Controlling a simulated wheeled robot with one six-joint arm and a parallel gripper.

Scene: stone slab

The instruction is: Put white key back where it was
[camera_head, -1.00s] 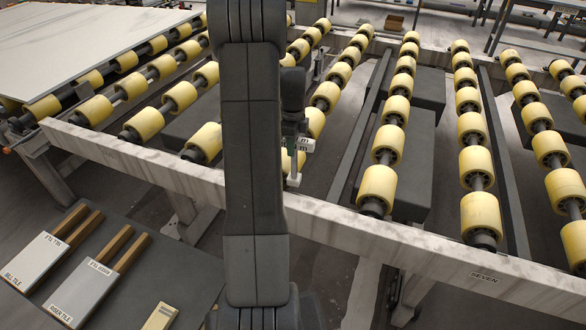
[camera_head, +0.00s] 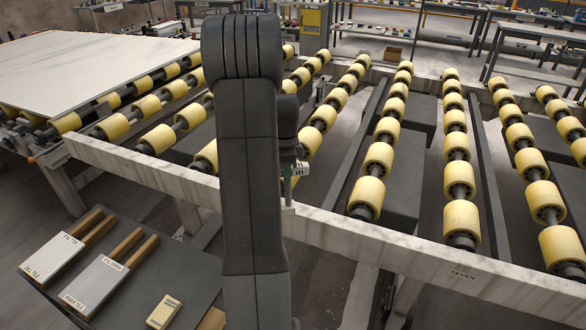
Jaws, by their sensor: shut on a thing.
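My gripper (camera_head: 292,175) is small and mostly hidden behind my dark arm, just above the near pale beam of the roller table. Its fingers cannot be made out clearly. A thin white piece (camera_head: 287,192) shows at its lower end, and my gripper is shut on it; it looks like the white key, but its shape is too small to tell. No other white key can be picked out, and no empty key spot can be made out.
A white slab (camera_head: 70,75) lies at far left. A dark surface at lower left holds two labelled tiles (camera_head: 95,285) and a cream block (camera_head: 164,311).

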